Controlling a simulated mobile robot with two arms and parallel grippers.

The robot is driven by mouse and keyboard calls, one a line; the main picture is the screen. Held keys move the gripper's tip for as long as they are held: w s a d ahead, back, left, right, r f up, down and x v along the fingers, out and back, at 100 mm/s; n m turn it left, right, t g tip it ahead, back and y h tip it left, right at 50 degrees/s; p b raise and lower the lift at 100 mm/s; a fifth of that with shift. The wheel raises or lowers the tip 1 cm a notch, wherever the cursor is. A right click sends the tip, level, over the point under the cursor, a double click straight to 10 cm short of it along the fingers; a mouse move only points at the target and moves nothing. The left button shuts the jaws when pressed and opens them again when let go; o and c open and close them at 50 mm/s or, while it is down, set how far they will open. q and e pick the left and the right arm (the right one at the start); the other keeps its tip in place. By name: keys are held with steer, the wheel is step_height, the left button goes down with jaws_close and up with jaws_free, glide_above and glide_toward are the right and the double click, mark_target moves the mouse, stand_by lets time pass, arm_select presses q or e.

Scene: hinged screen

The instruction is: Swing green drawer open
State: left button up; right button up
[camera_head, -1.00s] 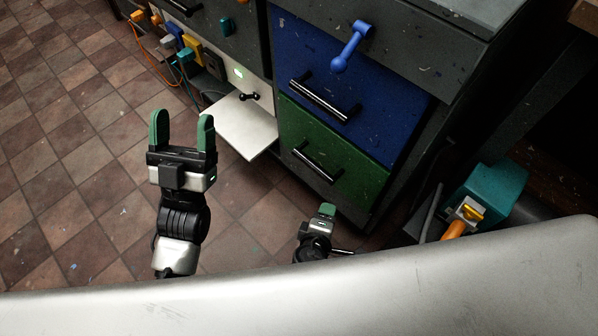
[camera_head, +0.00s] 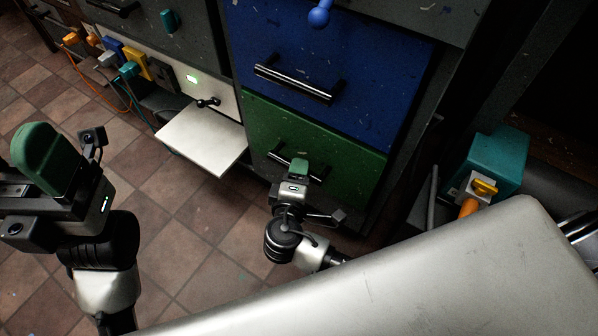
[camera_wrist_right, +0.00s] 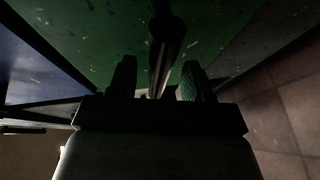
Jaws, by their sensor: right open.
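The green drawer (camera_head: 345,168) is the lower front of the grey cabinet, under a blue drawer front, and looks shut. Its black bar handle (camera_head: 279,160) is partly covered by my right gripper (camera_head: 297,170). In the right wrist view the green front (camera_wrist_right: 90,35) fills the top. The dark handle (camera_wrist_right: 165,45) runs between the two spread fingers of my right gripper (camera_wrist_right: 157,80), with gaps on both sides. My left gripper (camera_head: 45,160) is large at the left edge, away from the cabinet; only one green finger shows clearly.
A blue drawer (camera_head: 330,60) with a black handle sits above. A white flap (camera_head: 203,137) sticks out left of the green drawer. A teal box (camera_head: 497,160) with a yellow-orange fitting stands at right. Tiled floor (camera_head: 190,240) is open at lower left.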

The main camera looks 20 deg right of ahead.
steer(key=shift+x, duration=0.95)
steer(key=shift+c, duration=0.3)
jaws_close()
